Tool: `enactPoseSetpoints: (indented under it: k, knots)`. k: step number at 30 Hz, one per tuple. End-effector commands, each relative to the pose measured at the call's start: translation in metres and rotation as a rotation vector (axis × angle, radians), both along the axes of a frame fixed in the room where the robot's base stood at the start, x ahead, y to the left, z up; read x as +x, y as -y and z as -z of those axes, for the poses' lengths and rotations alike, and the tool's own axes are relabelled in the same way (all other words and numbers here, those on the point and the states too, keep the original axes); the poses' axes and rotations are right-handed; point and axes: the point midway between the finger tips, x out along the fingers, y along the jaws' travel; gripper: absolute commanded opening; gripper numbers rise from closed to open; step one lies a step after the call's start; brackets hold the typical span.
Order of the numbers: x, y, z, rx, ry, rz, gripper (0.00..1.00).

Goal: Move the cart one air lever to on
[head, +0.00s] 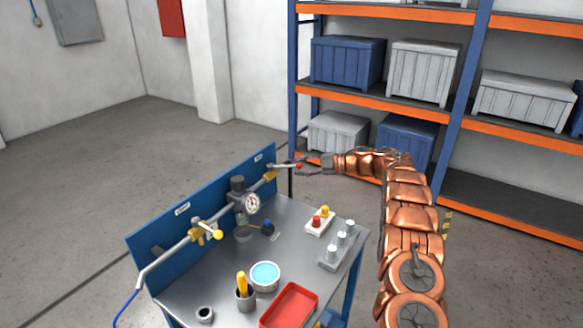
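A steel-topped cart (215,272) with a blue back panel (155,228) stands at lower centre. A grey pipe runs along the panel, with a round gauge (252,203) near its middle. A lever with a red end (297,166) sits on a brass valve at the pipe's far right end. A second brass valve with a yellow-ended lever (217,235) is at the near left. My gripper (305,166) is at the red lever's end, its dark fingers seemingly spread above and below it. Contact cannot be told. The panel's small labels are unreadable.
On the cart top are a red tray (290,306), a blue-filled bowl (265,275), a cup with yellow tools (245,298), and a grey block with cylinders (338,250). A shelf rack (459,104) with bins stands behind my arm. Floor to the left is clear.

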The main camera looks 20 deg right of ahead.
Motion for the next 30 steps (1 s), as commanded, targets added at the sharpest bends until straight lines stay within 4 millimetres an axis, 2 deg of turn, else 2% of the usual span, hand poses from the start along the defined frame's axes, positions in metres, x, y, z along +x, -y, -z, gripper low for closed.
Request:
enactPoseSetpoints:
  k: [3,10,14,21,26,30]
  knots:
    - [-0.014,0.022,-0.005,-0.001,0.001,0.007,0.36]
    - [-0.036,0.050,-0.013,-0.001,0.001,0.004,0.36]
    - [-0.041,0.057,-0.015,-0.002,0.001,0.004,0.36]
    - [-0.041,0.057,-0.015,-0.002,0.000,0.002,0.36]
    - [-0.042,0.053,-0.019,0.003,0.011,-0.003,0.21]
    - [-0.044,0.036,-0.035,0.018,0.060,-0.020,0.06]
